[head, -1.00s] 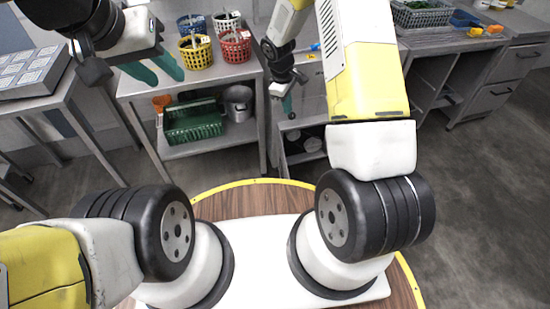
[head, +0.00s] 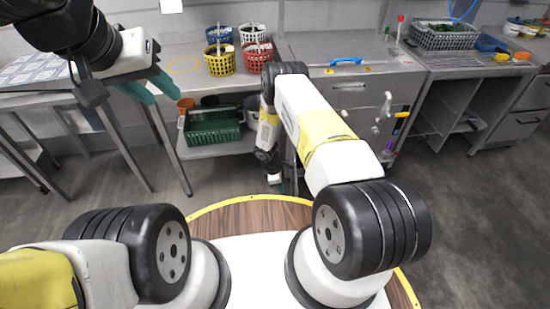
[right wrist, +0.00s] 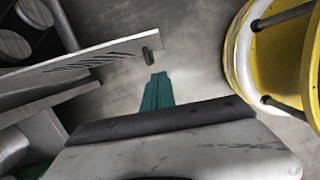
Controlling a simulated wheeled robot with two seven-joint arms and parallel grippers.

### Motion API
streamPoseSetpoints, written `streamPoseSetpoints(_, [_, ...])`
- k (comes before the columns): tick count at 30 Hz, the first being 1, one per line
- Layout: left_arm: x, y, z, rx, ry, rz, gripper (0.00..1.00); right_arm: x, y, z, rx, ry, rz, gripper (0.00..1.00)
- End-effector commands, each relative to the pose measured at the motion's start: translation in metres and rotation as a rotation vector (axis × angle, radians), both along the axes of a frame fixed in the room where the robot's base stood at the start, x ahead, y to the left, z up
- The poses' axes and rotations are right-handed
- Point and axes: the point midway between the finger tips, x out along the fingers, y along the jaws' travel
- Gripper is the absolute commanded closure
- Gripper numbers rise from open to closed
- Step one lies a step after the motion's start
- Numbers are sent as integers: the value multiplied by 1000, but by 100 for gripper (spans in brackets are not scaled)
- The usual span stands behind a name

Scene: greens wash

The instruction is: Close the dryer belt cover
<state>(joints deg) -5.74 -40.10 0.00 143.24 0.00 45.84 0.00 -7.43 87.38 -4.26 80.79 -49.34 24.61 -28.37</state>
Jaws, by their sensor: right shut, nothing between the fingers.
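A pale panel with a row of dark slots and a small black knob, apparently the dryer belt cover (right wrist: 95,62), stands out open at the left in the right wrist view. Round parts (right wrist: 14,44) show in the opening beside it. In the head view I cannot make the cover out; my right arm hides much of that area. My right gripper (right wrist: 157,92) is shut and empty, its teal fingertips just right of and below the knob, apparently apart from the panel. It hangs low before the counter in the head view (head: 281,188). My left gripper (head: 150,88) is open and empty at upper left.
Colored baskets (head: 219,60) stand on the steel table, with a green crate (head: 212,127) on the shelf below. Tools (head: 385,105) hang on the counter front at right. A grey crate of greens (head: 445,38) stands at back right. Floor at right is clear.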

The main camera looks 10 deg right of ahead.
Motion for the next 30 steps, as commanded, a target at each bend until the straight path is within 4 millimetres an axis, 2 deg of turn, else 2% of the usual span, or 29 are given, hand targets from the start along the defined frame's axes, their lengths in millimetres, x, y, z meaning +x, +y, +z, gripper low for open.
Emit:
streamPoseSetpoints(1, [0, 0, 0, 0, 0, 0, 64, -2, -4, -13, -1, 3, -3, 100])
streamPoseSetpoints(6, [0, 0, 0, 0, 0, 0, 64, -2, -14, -43, 0, 0, -2, 100])
streamPoseSetpoints(9, [0, 0, 0, 0, 0, 0, 64, -3, -31, -39, -1, -1, -3, 100])
streamPoseSetpoints(15, [0, 0, 0, 0, 0, 0, 64, -6, -47, -39, 0, 1, -1, 100])
streamPoseSetpoints(30, [0, 0, 0, 0, 0, 0, 64, -6, -52, -39, 0, 0, 6, 100])
